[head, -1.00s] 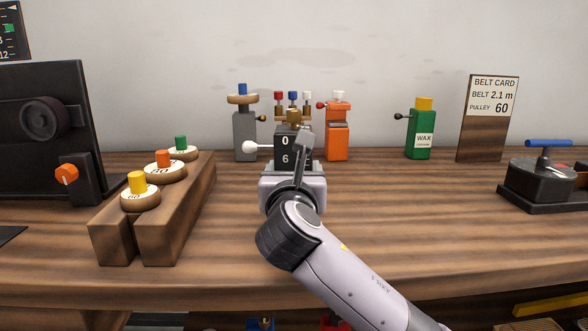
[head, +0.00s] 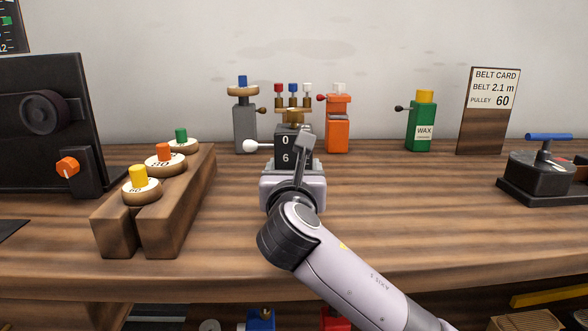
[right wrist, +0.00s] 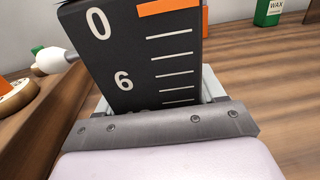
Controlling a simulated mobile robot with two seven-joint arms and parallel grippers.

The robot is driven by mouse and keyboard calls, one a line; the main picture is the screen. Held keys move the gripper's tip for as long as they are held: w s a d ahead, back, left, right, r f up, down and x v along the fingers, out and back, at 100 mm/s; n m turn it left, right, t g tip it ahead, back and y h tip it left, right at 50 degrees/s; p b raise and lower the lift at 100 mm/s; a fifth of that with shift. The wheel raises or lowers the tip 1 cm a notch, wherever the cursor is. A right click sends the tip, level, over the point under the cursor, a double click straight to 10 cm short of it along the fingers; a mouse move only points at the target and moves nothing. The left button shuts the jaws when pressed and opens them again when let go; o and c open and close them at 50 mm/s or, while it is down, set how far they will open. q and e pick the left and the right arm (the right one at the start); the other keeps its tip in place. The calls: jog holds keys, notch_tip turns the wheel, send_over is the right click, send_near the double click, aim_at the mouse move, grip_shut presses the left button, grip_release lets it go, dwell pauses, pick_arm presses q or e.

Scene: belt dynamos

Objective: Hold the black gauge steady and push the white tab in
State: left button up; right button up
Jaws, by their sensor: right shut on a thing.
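The black gauge (head: 287,146) stands upright in the middle of the head view, marked 0 and 6. In the right wrist view the gauge (right wrist: 135,55) shows white scale lines and an orange bar at the top. The white tab (head: 252,146), a round-ended knob on a stem, sticks out from the gauge's left side; it also shows in the right wrist view (right wrist: 49,58). My right gripper (head: 294,170) is shut on the gauge's lower part. The gripper hides the gauge's bottom, so I cannot tell whether it touches the bench. My left gripper is not in view.
A wooden rack (head: 163,240) with coloured pegged discs stands left of the gauge. Behind are a grey dispenser (head: 244,127), an orange one (head: 338,133) and a green wax bottle (head: 421,126).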

pick_arm(q)
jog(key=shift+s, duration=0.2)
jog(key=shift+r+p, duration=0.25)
jog(key=shift+p, duration=0.05)
dwell(0.4)
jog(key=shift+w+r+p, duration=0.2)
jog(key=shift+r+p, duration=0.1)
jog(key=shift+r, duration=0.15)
dwell(0.6)
